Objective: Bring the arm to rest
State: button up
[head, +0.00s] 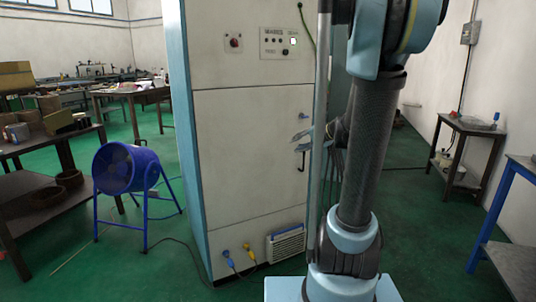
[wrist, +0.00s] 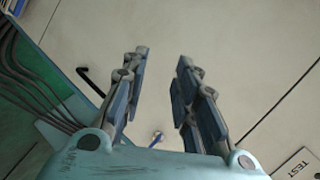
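In the head view my gripper (head: 302,138) shows small and partly hidden behind my arm, in front of the cabinet. My arm (head: 368,145) rises from its base at the lower right, and its upper link leaves the top of the picture. The tall cabinet (head: 240,150) has cream panels and a light blue edge. A dark hook-shaped handle (wrist: 92,82) and a small blue knob (wrist: 157,138) are on its front.
A blue drum fan (head: 126,168) stands left of the cabinet. Workbenches (head: 130,93) fill the left side. A small dark table (head: 468,125) and a blue-legged bench (head: 490,235) stand at the right. Green floor is open between them. Cables run beside the gripper.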

jog(key=s+a+f+n+g+h, duration=0.15)
jog(key=s+f, duration=0.25)
jog(key=s, duration=0.4)
jog(key=s+f+n+g+h, duration=0.2)
jog(key=s+f+g, duration=0.1)
jog(key=s, duration=0.5)
jog(key=s+d+f+n+g+h, duration=0.1)
jog(key=s+d+f+h, duration=0.1)
jog(key=s, duration=0.5)
jog(key=s+d+f+n+g+h, duration=0.1)
jog(key=s+d+f+h, duration=0.1)
jog(key=s+d+f, duration=0.3)
jog(key=s+f, duration=0.1)
jog(key=s, duration=0.2)
jog(key=shift+s+d+n+g+h, duration=0.2)
jog(key=shift+s+n+g+h, duration=0.1)
jog(key=shift+n+g+h, duration=0.05)
